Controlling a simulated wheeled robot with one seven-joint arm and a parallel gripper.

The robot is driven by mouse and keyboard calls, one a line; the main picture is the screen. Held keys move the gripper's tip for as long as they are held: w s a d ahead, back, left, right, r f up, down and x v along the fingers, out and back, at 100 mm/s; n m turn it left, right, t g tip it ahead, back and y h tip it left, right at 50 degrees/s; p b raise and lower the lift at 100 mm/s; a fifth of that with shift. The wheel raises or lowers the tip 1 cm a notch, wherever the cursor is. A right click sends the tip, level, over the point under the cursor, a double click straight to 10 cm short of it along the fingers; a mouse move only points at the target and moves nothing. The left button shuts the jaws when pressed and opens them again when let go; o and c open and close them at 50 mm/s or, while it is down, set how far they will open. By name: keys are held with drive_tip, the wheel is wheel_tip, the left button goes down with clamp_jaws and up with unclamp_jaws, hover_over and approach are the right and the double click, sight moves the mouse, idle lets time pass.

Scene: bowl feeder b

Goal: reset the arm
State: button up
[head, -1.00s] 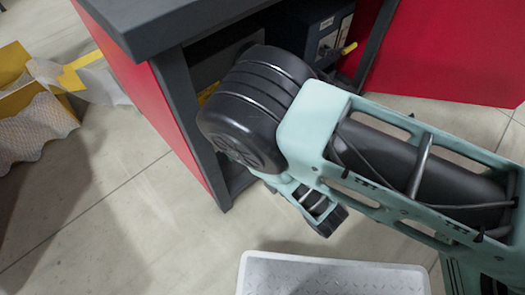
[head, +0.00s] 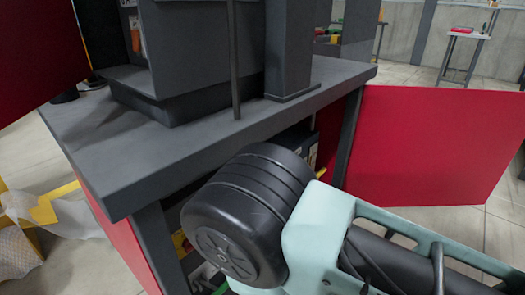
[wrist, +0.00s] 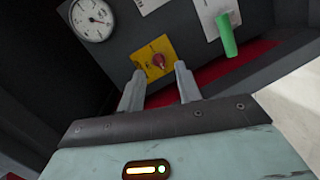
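My gripper shows in the wrist view (wrist: 160,88), its two pale fingers apart with nothing between them. Beyond the fingertips is a yellow plate with a red knob (wrist: 158,61) on a dark panel. I cannot tell the exact distance, but the fingers appear apart from it. In the head view my arm reaches toward the open cabinet (head: 150,232) under the grey worktop, and the gripper itself is hidden there.
A round gauge (wrist: 92,19) and a green handle (wrist: 227,36) are on the same panel. The grey worktop (head: 140,150) overhangs the cabinet. A red door (head: 430,145) stands open at right. Yellow and whitish material (head: 50,215) lies on the floor at left.

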wheel_tip(320, 180, up, 10)
drive_tip(key=d+m+g+h, duration=0.3)
drive_tip(key=m+g+h, duration=0.25)
drive_tip(key=m, duration=0.45)
drive_tip(key=s+d+r+m+g+h+p, duration=0.1)
drive_tip(key=s+d+r+m+g+h, duration=0.4)
drive_tip(key=s+d+r, duration=1)
wheel_tip(320, 180, up, 33)
drive_tip(key=g+p, duration=0.1)
drive_tip(key=p, duration=3.2)
drive_tip(key=shift+w+d+f+m+y+p, duration=0.15)
drive_tip(key=shift+w+d+m+y+p, duration=0.2)
drive_tip(key=shift+w+d+y, duration=0.1)
